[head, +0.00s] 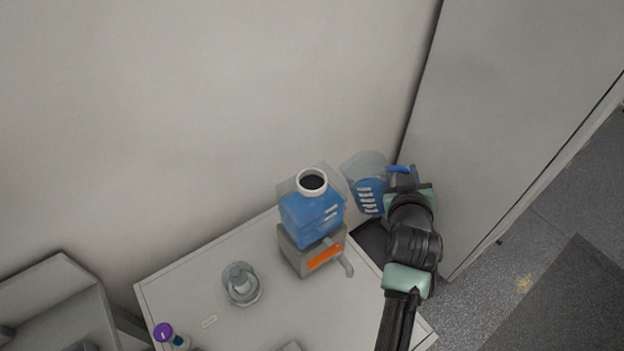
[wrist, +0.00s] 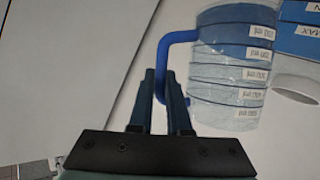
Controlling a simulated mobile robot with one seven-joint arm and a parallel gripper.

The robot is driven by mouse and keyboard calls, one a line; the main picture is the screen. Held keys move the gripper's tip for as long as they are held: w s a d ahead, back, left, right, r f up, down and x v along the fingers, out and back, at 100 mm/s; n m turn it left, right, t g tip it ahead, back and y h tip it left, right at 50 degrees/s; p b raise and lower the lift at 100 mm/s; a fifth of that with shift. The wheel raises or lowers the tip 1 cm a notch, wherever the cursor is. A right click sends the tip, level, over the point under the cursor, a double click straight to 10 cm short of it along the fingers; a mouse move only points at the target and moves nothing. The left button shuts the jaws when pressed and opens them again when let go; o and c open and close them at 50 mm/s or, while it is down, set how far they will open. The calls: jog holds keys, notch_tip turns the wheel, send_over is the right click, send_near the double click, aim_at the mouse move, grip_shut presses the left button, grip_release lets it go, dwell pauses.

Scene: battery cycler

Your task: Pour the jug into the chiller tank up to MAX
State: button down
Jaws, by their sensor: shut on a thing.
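The jug (head: 370,187) is clear with white graduation labels, blue liquid and a blue handle. It is just right of the chiller tank, apparently tilted a little in the head view. In the wrist view the jug (wrist: 232,75) fills the upper right. My gripper (head: 405,180) is shut on its blue handle; the fingers (wrist: 168,100) straddle the handle's lower part. The chiller tank (head: 308,218) is a translucent box with blue liquid and a white-rimmed round opening on top, standing on a grey base with an orange panel. Its MAX label (wrist: 300,30) shows at the wrist view's right edge.
The white bench (head: 200,270) holds a clear round glass piece (head: 240,284) and a purple-capped bottle (head: 164,332). A wall is behind. A tall grey cabinet (head: 500,120) stands close to the right of my gripper.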

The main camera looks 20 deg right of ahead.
jog(key=s+d+f+m+t+y+b, duration=0.1)
jog(key=d+f+m+b, duration=0.1)
jog(key=f+b, duration=0.5)
jog(key=shift+s+d+f+m+y+b, duration=0.3)
jog(key=shift+d+f+m+b, duration=0.1)
jog(key=shift+d+b, duration=0.2)
notch_tip(320, 180, up, 6)
jog(key=p, duration=0.4)
